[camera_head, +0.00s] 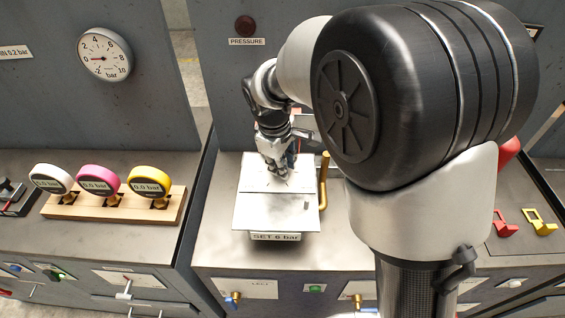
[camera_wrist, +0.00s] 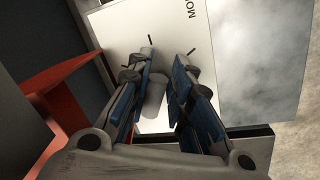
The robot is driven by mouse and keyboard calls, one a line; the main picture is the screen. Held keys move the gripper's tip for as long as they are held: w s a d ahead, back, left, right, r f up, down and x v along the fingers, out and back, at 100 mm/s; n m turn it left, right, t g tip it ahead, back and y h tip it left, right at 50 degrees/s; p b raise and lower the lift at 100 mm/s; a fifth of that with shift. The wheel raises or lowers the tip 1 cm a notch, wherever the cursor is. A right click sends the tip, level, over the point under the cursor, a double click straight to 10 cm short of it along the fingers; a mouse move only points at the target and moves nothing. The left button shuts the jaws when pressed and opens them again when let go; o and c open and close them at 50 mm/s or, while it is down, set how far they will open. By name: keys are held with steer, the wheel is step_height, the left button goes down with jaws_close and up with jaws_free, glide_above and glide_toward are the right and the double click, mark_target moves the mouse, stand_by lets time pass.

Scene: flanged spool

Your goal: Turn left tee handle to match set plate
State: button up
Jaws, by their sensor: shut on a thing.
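My gripper (camera_head: 280,172) reaches down over a pale plate (camera_head: 262,215) on the middle bench. In the wrist view my two blue-padded fingers (camera_wrist: 166,75) stand on either side of a pale grey cylindrical part, which I take for the left tee handle (camera_wrist: 154,98). They are shut on it. Short dark marks and partial lettering, "MO", show on the plate. The fingers hide most of the handle, so its angle is unclear. The set plate (camera_head: 275,237) at the bench front reads "SET 6 bar".
A round pressure gauge (camera_head: 105,54) on the left wall has its needle near zero. A wooden rack (camera_head: 115,205) holds white, pink and yellow gauges. A yellow bent pipe (camera_head: 323,182) stands right of the plate. A red part (camera_wrist: 62,82) lies left of my fingers.

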steer(key=shift+w+r, duration=0.1)
jaws_close()
steer(key=shift+m, duration=0.3)
steer(key=m+p, duration=0.2)
steer(key=m, duration=0.1)
steer(key=m+p, duration=0.1)
steer(key=shift+a+r+m+g+h, duration=0.15)
steer(key=shift+a+m+g+h, duration=0.15)
steer(key=m+p, duration=0.1)
steer(key=m, duration=0.2)
steer(key=shift+a+m+g+p, duration=0.15)
steer(key=shift+m+g+p, duration=0.15)
steer(key=shift+p, duration=0.05)
steer(key=shift+a+m+g+p, duration=0.2)
steer(key=shift+m+p, duration=0.25)
steer(key=shift+m, duration=0.55)
steer(key=shift+a+m+g+p, duration=0.15)
steer(key=shift+m+p, duration=0.25)
steer(key=shift+m, duration=0.6)
steer(key=shift+d, duration=0.1)
steer(key=o, duration=0.6)
jaws_free()
steer(key=shift+s+d, duration=0.1)
steer(key=shift+s, duration=0.1)
